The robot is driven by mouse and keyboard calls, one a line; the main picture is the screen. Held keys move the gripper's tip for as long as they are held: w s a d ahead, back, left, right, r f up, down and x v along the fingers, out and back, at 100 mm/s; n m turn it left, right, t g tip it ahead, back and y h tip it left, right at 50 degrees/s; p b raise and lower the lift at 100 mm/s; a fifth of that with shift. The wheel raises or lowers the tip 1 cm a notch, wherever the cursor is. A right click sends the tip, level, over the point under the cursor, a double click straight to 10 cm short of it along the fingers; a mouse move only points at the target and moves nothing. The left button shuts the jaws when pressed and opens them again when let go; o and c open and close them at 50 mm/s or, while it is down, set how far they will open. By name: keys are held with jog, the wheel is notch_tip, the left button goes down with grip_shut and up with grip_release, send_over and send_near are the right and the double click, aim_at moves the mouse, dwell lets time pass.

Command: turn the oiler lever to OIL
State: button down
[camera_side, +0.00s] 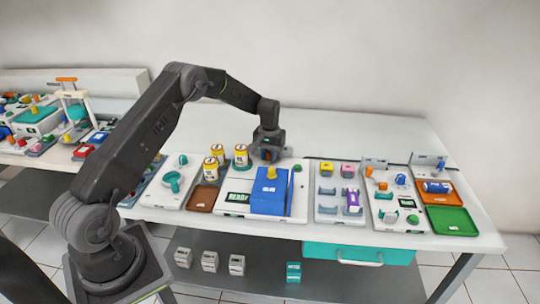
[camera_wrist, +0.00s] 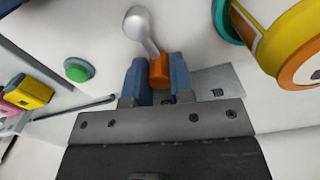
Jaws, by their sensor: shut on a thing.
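The oiler lever (camera_wrist: 145,38) is a silver arm with a rounded end and an orange grip (camera_wrist: 158,70). In the wrist view it slants from the rounded end at the top down to the grip between my fingers. My gripper (camera_wrist: 157,80) has blue fingers shut on the orange grip. In the side view my gripper (camera_side: 267,154) is low at the back of the white station panel (camera_side: 236,184), and it hides most of the lever. A grey plate (camera_wrist: 228,80) beside the fingers bears a small dark label that I cannot read.
A yellow can (camera_wrist: 290,45) in a teal ring stands close on the right in the wrist view. A green button (camera_wrist: 78,69) is on the left. In the side view a blue block (camera_side: 270,195) with a yellow top stands in front of my gripper. The table behind is clear.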

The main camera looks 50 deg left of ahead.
aim_at(261, 164)
jog(key=n, duration=0.1)
jog(key=s+n, duration=0.1)
jog(key=n, duration=0.1)
jog(key=shift+a+n, duration=0.3)
jog(key=shift+a, duration=0.05)
jog(key=shift+s+a+n, duration=0.1)
jog(key=shift+s+n, duration=0.35)
jog(key=shift+n, duration=0.75)
jog(key=shift+s+a+n, duration=0.1)
jog(key=shift+s+n, duration=0.35)
jog(key=shift+n, duration=0.75)
jog(key=c, duration=1)
grip_release()
notch_tip(261, 164, up, 14)
